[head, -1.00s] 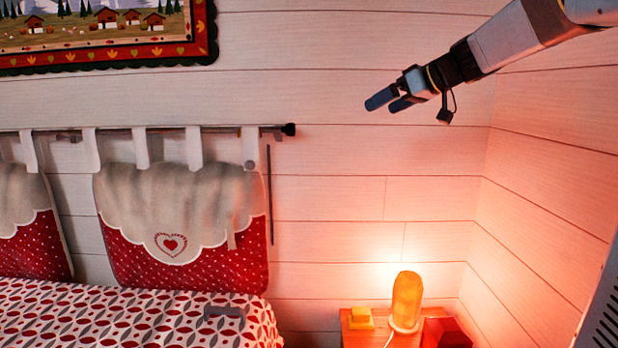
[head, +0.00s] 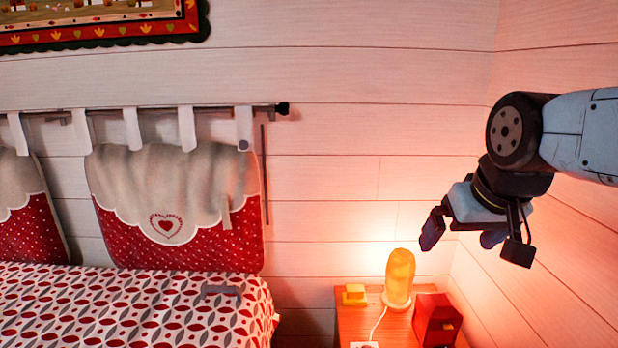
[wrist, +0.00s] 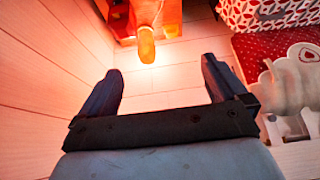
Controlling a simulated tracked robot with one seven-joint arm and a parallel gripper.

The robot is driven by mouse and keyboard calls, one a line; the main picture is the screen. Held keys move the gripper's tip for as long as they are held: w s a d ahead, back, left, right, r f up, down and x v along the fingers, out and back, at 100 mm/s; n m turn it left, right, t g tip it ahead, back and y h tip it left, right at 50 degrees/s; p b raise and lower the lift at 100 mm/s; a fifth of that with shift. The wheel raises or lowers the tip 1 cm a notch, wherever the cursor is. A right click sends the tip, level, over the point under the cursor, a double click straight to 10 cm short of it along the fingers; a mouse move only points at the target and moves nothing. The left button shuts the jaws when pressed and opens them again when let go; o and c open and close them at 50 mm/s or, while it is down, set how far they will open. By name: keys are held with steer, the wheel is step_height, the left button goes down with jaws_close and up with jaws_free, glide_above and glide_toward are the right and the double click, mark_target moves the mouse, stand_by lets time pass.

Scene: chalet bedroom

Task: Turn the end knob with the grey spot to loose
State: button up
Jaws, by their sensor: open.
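A black end knob (head: 283,108) caps the right end of the dark headboard rod (head: 215,109) in the head view. I cannot tell the knob's turn position. My gripper (head: 460,243) is open and empty, pointing down, well to the right of and below the knob. Its two fingers spread wide in the wrist view (wrist: 161,68), with nothing between them. I cannot make out the knob in the wrist view.
The orange lamp (head: 399,278), a yellow block (head: 354,294) and a red box (head: 436,320) stand on the wooden nightstand (head: 345,325), below left of my gripper. The patterned bed (head: 120,300) and cushion (head: 180,215) lie left. The wall between knob and gripper is clear.

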steer(key=shift+s+f, duration=0.1)
steer(key=shift+c, duration=0.6)
steer(key=w+a+r+m+y, duration=0.1)
steer(key=w+a+r+m, duration=0.1)
steer(key=w+a, duration=0.1)
steer(key=w+a+r+m+g+y, duration=0.1)
steer(key=w+a+r+m, duration=0.1)
steer(key=w, duration=0.4)
steer(key=w+a+r+m+y, duration=0.1)
steer(key=w+a+m, duration=0.2)
steer(key=w+m, duration=0.1)
steer(key=shift+w+a+r+y, duration=0.35)
steer(key=shift+a+r+y, duration=0.05)
steer(key=c, duration=0.3)
steer(key=m+y, duration=1.3)
steer(key=m, duration=0.9)
glide_toward(284, 108)
steer(key=x, duration=0.3)
steer(key=w+x, duration=0.1)
steer(key=x, duration=0.3)
steer(key=w+x, duration=0.1)
steer(key=x, duration=0.3)
steer(key=shift+w+d+f, duration=0.1)
steer(key=shift+d+f, duration=0.05)
steer(key=shift+d, duration=0.25)
steer(key=shift+c, duration=0.4)
steer(key=c, duration=0.9)
